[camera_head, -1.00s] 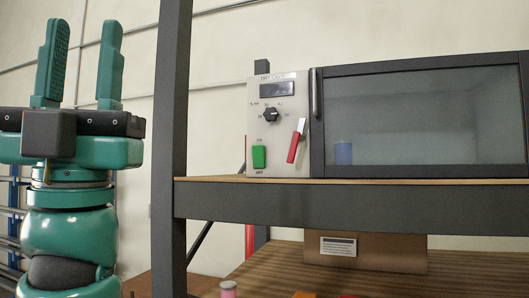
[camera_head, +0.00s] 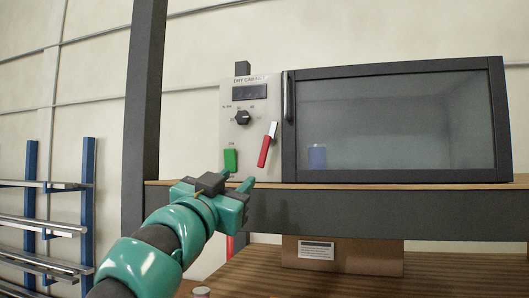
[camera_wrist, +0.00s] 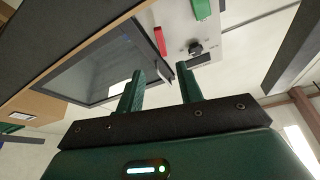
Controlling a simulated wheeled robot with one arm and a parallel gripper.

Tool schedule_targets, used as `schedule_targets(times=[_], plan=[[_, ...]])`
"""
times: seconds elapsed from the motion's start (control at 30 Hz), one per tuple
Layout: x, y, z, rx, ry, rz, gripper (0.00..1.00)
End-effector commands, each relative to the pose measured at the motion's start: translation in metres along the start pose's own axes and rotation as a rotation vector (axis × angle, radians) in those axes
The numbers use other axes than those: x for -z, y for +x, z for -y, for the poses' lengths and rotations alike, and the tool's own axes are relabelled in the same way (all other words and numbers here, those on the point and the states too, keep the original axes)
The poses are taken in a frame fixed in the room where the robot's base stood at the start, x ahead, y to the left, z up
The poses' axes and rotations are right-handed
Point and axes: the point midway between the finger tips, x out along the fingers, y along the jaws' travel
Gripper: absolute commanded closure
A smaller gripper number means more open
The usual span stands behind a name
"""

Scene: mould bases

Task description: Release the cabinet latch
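The cabinet (camera_head: 400,178) is a dark-framed box with a glass door, standing on the wooden shelf. A grey control panel (camera_head: 253,166) adjoins its left side. A tilted lever with a red grip (camera_head: 263,153) and a pale upper part is on the panel; the red grip also shows in the wrist view (camera_wrist: 160,41). A dark vertical handle (camera_head: 290,97) is at the door's left edge, and the door looks shut. My gripper (camera_head: 237,180) is open and empty, its fingers pointing toward the panel, below the lever in the head view. The wrist view shows both fingers apart (camera_wrist: 160,75).
The panel also has a green switch (camera_head: 230,160), a black knob (camera_head: 243,118) and a display (camera_head: 249,92). A dark post (camera_head: 143,110) rises left of the panel. The shelf's dark front beam (camera_head: 330,212) runs below the cabinet. A cardboard box (camera_head: 365,258) sits underneath.

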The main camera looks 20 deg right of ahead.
Motion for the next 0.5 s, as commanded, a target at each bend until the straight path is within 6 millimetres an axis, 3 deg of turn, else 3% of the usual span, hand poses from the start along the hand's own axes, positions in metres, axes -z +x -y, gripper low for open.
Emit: schedule_targets(times=[0.5], plan=[[0.005, 0.100, 0.001, -0.002, -0.004, -0.002, 0.64]])
